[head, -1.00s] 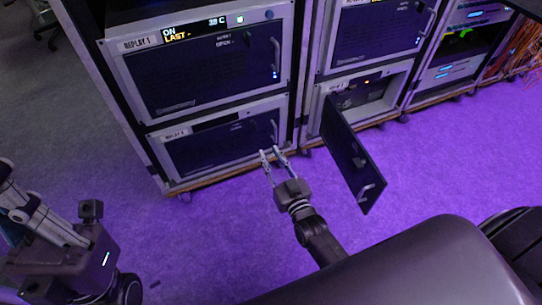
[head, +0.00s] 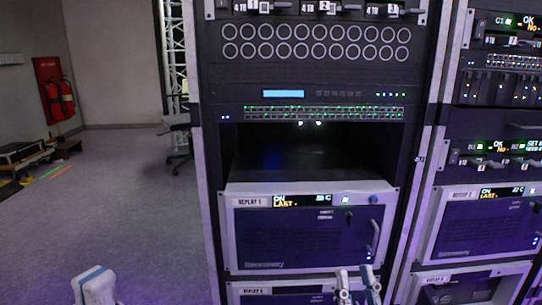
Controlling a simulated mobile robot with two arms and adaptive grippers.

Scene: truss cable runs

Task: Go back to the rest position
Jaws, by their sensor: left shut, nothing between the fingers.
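My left gripper (head: 93,287) shows at the bottom left edge, over the grey floor; only its pale fingertips are in the picture, closed together. My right gripper (head: 357,284) shows at the bottom, in front of the lower part of the middle rack. Its two thin fingers point up with a gap between them, and I see nothing held. The rest of both grippers and arms is below the frame.
The middle rack (head: 211,170) holds the Replay 1 unit (head: 300,238), with a dark empty bay above it. Another rack (head: 447,160) stands at right. Red fire extinguishers (head: 60,100) hang at left.

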